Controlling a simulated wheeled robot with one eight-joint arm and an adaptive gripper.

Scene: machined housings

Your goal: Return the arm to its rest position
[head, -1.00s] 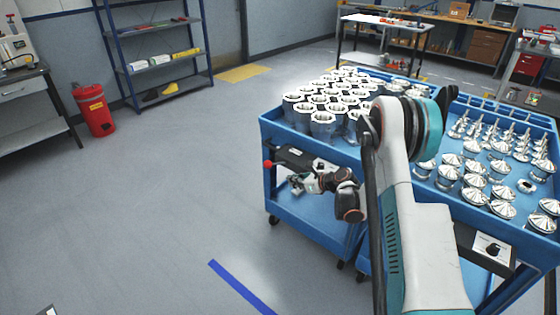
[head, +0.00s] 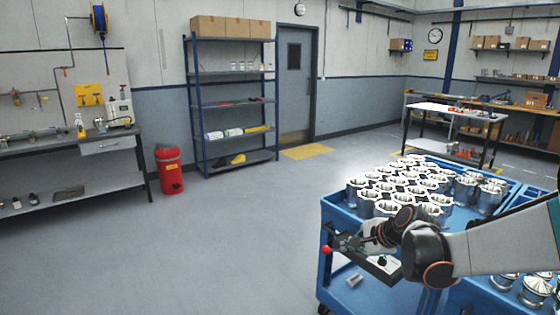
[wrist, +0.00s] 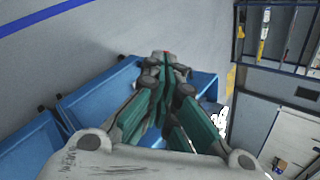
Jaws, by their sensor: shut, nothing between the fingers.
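My gripper (head: 345,243) is in the head view at the left end of the near blue cart (head: 338,213), close to the cart's upper edge. It is small there and partly merges with the dark parts behind it. In the wrist view the green-padded fingers of my gripper (wrist: 164,62) meet at their tips, with nothing between them. The blue cart lies behind the fingers in that view. My arm reaches in from the right side of the head view, in front of the cart.
Machined housings (head: 385,208) stand in rows on the cart. A second blue cart (head: 478,296) with shiny cone-topped parts is at the lower right. A red bin (head: 169,172) and a shelf rack (head: 235,106) stand against the back wall. The floor to the left is clear.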

